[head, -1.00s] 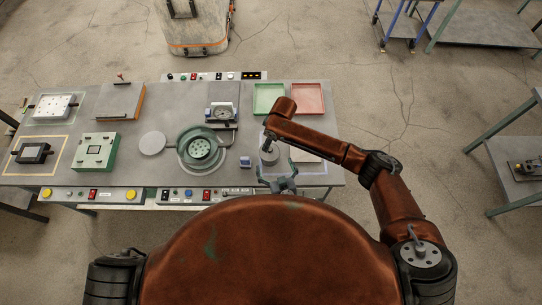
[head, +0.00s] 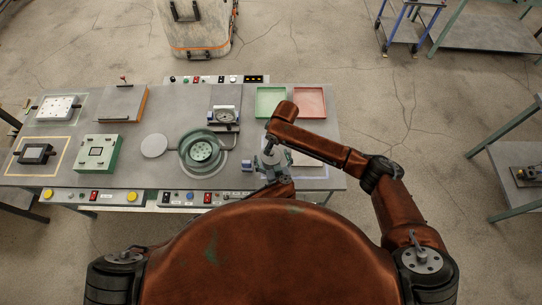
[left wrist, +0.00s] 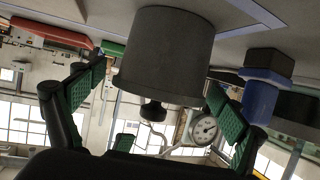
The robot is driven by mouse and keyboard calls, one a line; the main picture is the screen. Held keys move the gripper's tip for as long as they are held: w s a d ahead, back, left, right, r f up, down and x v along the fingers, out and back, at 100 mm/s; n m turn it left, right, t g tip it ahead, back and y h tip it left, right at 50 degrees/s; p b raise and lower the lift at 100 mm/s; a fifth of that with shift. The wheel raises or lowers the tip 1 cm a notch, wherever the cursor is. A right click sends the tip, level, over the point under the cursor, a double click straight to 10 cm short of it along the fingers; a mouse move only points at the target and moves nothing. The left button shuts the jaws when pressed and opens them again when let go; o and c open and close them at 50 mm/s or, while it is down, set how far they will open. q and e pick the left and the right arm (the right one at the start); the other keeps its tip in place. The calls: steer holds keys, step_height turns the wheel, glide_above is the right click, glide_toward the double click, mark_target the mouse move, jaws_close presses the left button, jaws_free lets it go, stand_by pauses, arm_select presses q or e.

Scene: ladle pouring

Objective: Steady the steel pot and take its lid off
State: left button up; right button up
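The steel pot (left wrist: 168,55) is a plain grey cylinder, upside down in the left wrist view because that camera is turned over. The dark knob of its lid (left wrist: 153,111) shows at the pot's top end; the lid appears seated. My left gripper (head: 270,160) is at the pot near the table's front right and mostly covers it in the head view. In the left wrist view its green-padded fingers (left wrist: 155,105) are spread on both sides of the pot, with gaps visible.
A green tray (head: 270,115) and a red tray (head: 310,115) lie behind. A green round bowl (head: 183,150) and a gauge (head: 225,116) are to the left.

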arm_select(q)
steer(key=c, duration=1.4)
steer(key=o, duration=1.5)
steer(key=shift+s, duration=0.1)
steer(key=v, duration=1.1)
steer(key=shift+s+d+r, duration=0.15)
steer(key=shift+s, duration=0.2)
